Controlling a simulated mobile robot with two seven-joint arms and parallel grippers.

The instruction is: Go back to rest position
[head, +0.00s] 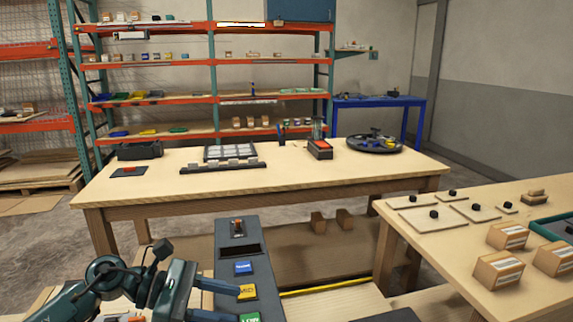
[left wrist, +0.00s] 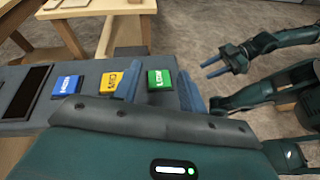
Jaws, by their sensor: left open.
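The dark grey console (head: 226,262) stands at the lower middle of the head view. It carries a blue button (head: 243,268), a yellow button (head: 247,291) and a green button (head: 249,317), with a dark display panel (head: 240,249) behind them. My left gripper (head: 238,303) is open and empty, low over the console by the yellow and green buttons. In the left wrist view its fingers lie on either side of the green button (left wrist: 159,79); I cannot tell whether they touch the console. My right gripper (left wrist: 222,62) shows at the right of that view, apart from the console; its jaw state is unclear.
A long wooden table (head: 200,187) with trays and a round black tray (head: 374,145) stands behind the console. A wooden table at right (head: 455,245) carries small boxes (head: 498,270). Shelves (head: 270,97) line the back wall.

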